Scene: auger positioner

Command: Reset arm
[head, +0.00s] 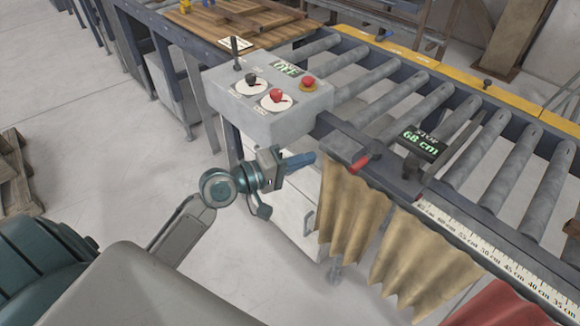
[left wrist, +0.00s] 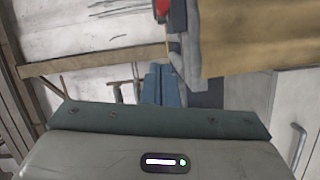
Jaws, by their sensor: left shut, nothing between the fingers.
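My left arm reaches in from the lower left in the head view. Its left gripper (head: 308,160) has blue fingers and is shut with nothing between them. It is just below and right of the grey control box (head: 275,125), near the roller conveyor's front rail, and appears clear of both. The fingers also show in the left wrist view (left wrist: 162,85). The stop unit (head: 424,145) on the rail reads "STOP 68 cm". A red-tipped lever (head: 360,163) is at its left, right of my gripper. My right gripper is not in view.
The box carries a black knob (head: 252,79), a red knob (head: 276,96), a red button on yellow (head: 307,83) and a display reading "OFF". Tan curtains (head: 350,208) hang below the rail. A ruler (head: 500,262) runs along it. Open floor lies left.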

